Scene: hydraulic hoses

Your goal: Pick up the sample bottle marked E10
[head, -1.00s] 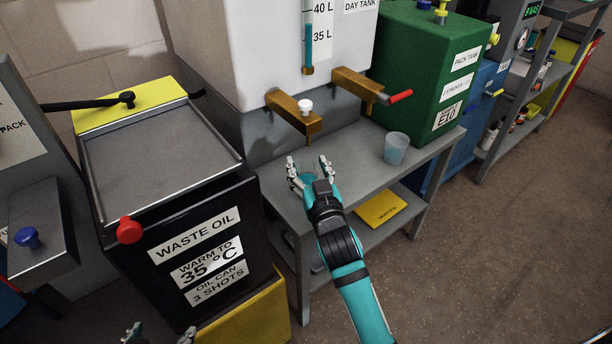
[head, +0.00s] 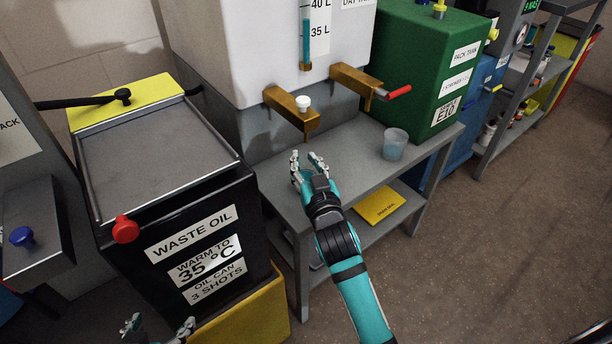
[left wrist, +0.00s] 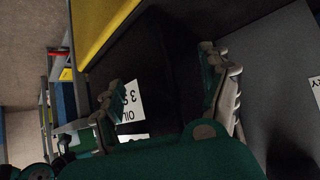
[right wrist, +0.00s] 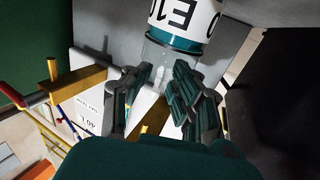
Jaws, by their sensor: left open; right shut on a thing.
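The sample bottle (right wrist: 184,20) shows at the top of the right wrist view, with a white label reading E10, a teal band and a clear part below it. My right gripper (right wrist: 160,80) is shut on the clear part. In the head view my right gripper (head: 308,166) is over the grey bench, under the left brass tap; the bottle is mostly hidden there by the fingers. My left gripper (head: 158,329) is open and empty low in front of the waste oil bin, and it also shows in the left wrist view (left wrist: 166,82).
A brass tap (head: 290,108) with a white knob juts out just above my right gripper. A clear cup (head: 395,145) stands on the bench (head: 350,160) to the right. A green tank (head: 425,70) labelled E10 stands behind it. The black waste oil bin (head: 165,215) is at left.

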